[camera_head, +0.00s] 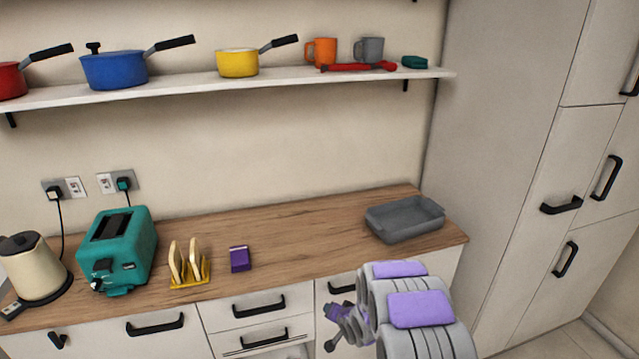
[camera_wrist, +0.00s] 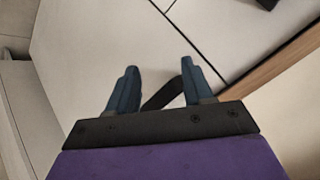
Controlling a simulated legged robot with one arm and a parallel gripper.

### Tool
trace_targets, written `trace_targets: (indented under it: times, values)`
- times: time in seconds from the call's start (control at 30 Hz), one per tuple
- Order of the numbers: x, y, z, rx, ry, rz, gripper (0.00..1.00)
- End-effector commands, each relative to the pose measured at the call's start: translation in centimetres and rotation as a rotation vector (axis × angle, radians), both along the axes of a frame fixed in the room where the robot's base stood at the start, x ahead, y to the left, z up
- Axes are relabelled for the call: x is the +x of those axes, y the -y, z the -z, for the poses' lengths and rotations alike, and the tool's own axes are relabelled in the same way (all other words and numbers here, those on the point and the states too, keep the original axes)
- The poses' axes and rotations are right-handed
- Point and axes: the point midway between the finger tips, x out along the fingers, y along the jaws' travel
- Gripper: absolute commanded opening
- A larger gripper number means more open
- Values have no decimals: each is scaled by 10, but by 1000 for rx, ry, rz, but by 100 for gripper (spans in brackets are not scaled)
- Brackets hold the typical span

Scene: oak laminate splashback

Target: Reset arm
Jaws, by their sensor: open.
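My gripper (camera_wrist: 158,78) is open and empty. In the wrist view its two dark blue fingers stand apart, with pale cabinet fronts and a black handle (camera_wrist: 163,94) beyond them. The edge of the wooden worktop shows at the right of that view. In the head view my arm, grey with purple pads, reaches in from the bottom right. My gripper is small there and partly hidden by the arm, in front of the drawers and below the worktop edge. I cannot tell whether it touches the cabinet front.
The wooden worktop (camera_head: 310,237) holds a kettle (camera_head: 32,265), a teal toaster (camera_head: 118,250), a toast rack (camera_head: 190,280), a purple box (camera_head: 240,259) and a grey tray (camera_head: 405,222). Pots and mugs stand on the shelf (camera_head: 190,87). A tall cabinet (camera_head: 500,130) stands at the right.

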Motion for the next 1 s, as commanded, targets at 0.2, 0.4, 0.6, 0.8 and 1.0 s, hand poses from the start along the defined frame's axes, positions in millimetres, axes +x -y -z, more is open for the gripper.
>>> trace_targets:
  times: [0.2,0.4,0.6,0.8,1.0]
  values:
    - [-24,34,-61,-152,-88,4,51]
    - [-65,63,-109,-265,-195,-1,51]
    - [-117,83,-155,-351,-305,-20,51]
    - [-184,97,-195,-408,-430,-54,51]
    - [-257,104,-231,-438,-550,-108,51]
